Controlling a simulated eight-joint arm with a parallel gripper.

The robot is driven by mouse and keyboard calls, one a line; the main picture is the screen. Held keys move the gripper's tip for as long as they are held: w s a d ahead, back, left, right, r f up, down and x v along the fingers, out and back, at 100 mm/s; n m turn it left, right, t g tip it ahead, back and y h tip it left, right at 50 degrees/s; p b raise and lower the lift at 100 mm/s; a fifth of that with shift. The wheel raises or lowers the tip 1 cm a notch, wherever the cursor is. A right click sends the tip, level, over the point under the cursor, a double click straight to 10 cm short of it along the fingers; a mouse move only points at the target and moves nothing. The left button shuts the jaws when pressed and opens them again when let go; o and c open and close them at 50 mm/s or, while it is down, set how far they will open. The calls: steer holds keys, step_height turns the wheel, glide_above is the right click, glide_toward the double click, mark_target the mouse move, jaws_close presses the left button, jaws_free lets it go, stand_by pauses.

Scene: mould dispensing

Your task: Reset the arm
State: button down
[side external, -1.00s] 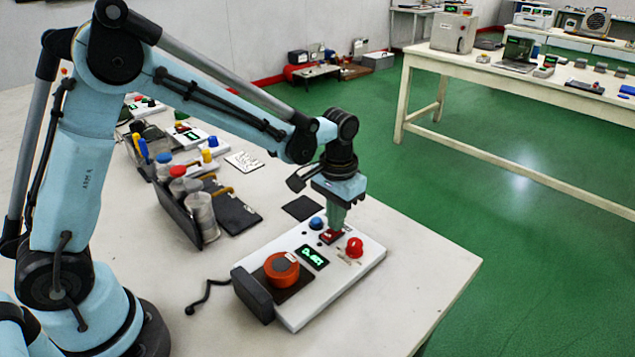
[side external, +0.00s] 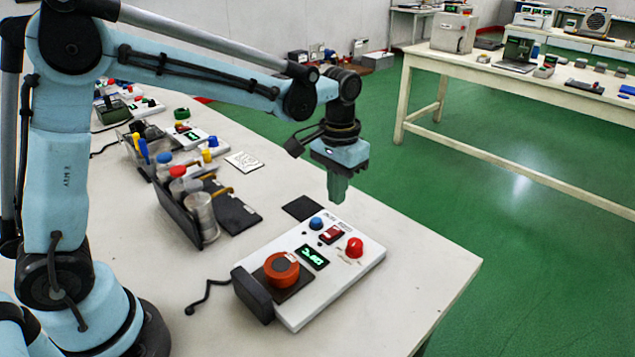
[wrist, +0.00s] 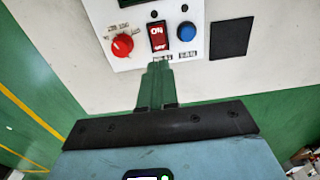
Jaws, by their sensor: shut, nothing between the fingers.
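My gripper (side external: 339,188) is shut and empty, pointing down in the air above the far edge of the white control box (side external: 350,278). Its closed green fingers also show in the wrist view (wrist: 158,68). The box carries a red rocker switch (side external: 332,234), which reads ON in the wrist view (wrist: 158,37). Beside the switch are a blue button (side external: 316,223) and a red knob (side external: 355,247). A green-lit display (side external: 312,257) and an orange round container (side external: 281,268) on a dark pad are nearer the camera. The fingers are apart from the switch.
A dark rack (side external: 180,214) holds several capped jars left of the box. A dark square mat (side external: 303,208) lies behind the box, and a white patterned card (side external: 244,161) lies farther back. The table (side external: 430,265) is bare to the right. A second bench (side external: 500,80) stands beyond the green floor.

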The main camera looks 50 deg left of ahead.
steer(key=shift+r, duration=0.15)
steer(key=s+a+r+t, duration=0.1)
steer(key=s+a+t, duration=0.1)
steer(key=s, duration=0.4)
steer(key=s+a+r+t, duration=0.2)
steer(key=s+a+t, duration=0.1)
steer(key=s+t, duration=0.2)
steer(key=shift+s+r, duration=0.15)
steer(key=shift+s, duration=1.1)
steer(key=shift+a, duration=0.1)
